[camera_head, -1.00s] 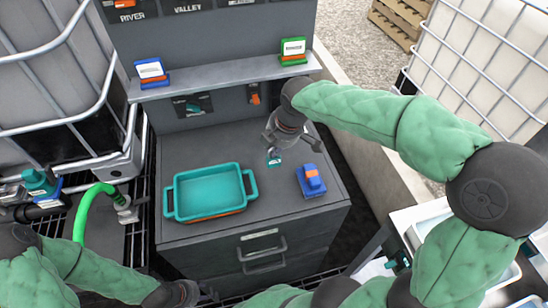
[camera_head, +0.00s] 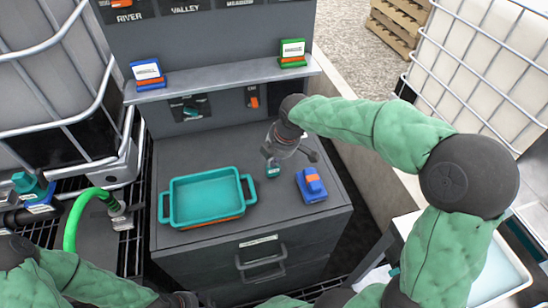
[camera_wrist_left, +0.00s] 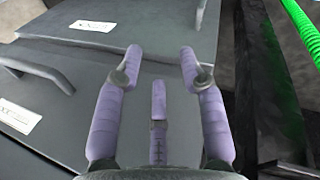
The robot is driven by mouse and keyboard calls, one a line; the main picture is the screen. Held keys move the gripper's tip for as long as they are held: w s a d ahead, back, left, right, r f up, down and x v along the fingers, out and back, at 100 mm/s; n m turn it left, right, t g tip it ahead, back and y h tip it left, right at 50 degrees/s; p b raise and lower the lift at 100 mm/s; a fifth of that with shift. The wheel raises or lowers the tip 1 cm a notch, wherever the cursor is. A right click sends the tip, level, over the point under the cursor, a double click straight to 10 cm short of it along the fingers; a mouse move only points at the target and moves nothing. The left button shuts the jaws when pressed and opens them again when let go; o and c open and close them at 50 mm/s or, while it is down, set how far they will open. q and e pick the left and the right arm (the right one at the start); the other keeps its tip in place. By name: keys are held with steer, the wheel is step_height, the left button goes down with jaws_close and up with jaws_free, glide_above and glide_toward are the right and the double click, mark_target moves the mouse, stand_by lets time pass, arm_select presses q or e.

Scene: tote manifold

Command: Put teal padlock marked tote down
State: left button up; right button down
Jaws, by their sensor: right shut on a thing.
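A small teal padlock with a white tag (camera_head: 274,171) hangs at the tips of my right gripper (camera_head: 274,158), which is shut on it. It is at or just above the grey bench top; contact is unclear. The teal tray (camera_head: 207,224) is left of it, and the padlock is outside the tray. My left gripper (camera_wrist_left: 161,68) is open and empty in the left wrist view, with its fingers spread beside the drawer fronts.
A blue block with an orange top (camera_head: 312,185) is close to the right of the padlock. A blue tag holder (camera_head: 148,74) and a green one (camera_head: 292,54) stand on the shelf (camera_head: 220,80). A green hose (camera_head: 78,218) is at left. The bench behind the tray is clear.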

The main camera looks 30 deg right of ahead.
steer(key=shift+f, duration=0.15)
steer(key=c, duration=1.3)
jaws_free()
steer(key=shift+r, duration=0.25)
steer(key=a+p+v, duration=0.1)
steer(key=p+v, duration=0.3)
steer(key=v, duration=0.7)
steer(key=shift+s+d+r, duration=0.25)
steer(key=shift+d+r, duration=0.15)
steer(key=shift+d, duration=0.1)
